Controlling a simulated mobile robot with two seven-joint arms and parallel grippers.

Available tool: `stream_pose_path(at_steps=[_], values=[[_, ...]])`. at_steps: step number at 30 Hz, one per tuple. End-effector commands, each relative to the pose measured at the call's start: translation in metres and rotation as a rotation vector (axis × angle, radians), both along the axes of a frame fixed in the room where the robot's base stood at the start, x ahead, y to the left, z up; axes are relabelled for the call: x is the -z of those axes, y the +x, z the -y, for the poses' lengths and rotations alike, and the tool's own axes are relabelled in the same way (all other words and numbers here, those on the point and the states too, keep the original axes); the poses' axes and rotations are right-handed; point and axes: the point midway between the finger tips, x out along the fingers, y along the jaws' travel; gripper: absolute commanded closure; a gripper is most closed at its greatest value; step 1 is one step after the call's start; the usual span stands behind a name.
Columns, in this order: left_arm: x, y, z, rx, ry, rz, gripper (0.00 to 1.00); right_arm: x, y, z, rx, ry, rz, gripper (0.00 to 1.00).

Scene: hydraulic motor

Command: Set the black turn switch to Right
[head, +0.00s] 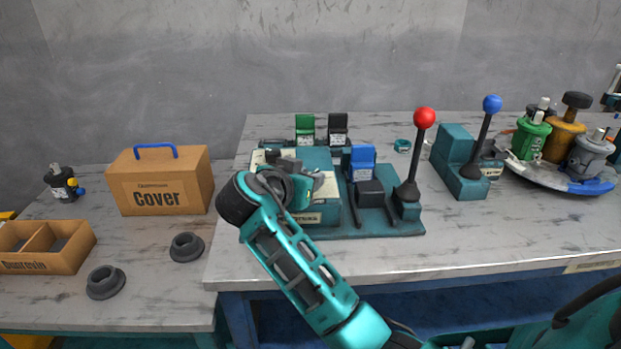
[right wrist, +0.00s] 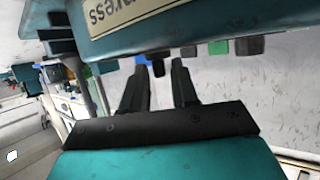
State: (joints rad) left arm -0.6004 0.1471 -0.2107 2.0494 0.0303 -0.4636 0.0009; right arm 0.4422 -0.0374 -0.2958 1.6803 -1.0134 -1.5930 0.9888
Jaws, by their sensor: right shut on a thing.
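The black turn switch (right wrist: 158,67) shows as a small dark piece between my right gripper's fingertips in the right wrist view, at the edge of a teal box. My right gripper (right wrist: 160,72) is closed around it. Which way the switch points cannot be told. In the head view my right arm reaches up from the bottom, and its wrist covers the switch and part of the teal press station (head: 325,212). The station's label (right wrist: 135,12) shows upside down in the right wrist view. My left gripper is not in view.
Other small parts, blue and green (right wrist: 217,47), stick out along the box edge. A red-knobbed lever (head: 424,118) and a blue-knobbed lever (head: 492,104) stand to the right. A cardboard cover box (head: 160,182) stands left. The table front (head: 480,235) is clear.

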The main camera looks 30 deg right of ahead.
Motion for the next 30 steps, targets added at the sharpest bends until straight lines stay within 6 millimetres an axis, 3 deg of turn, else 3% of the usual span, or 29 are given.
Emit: stream_pose_path(at_steps=[12,30], values=[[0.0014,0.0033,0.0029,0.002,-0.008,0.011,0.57,0.0013,0.0054,-0.0019,0.210,0.000,0.000,1.00],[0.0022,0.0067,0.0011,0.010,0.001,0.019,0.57,0.0000,0.0061,-0.0009,0.245,-0.001,0.002,1.00]])
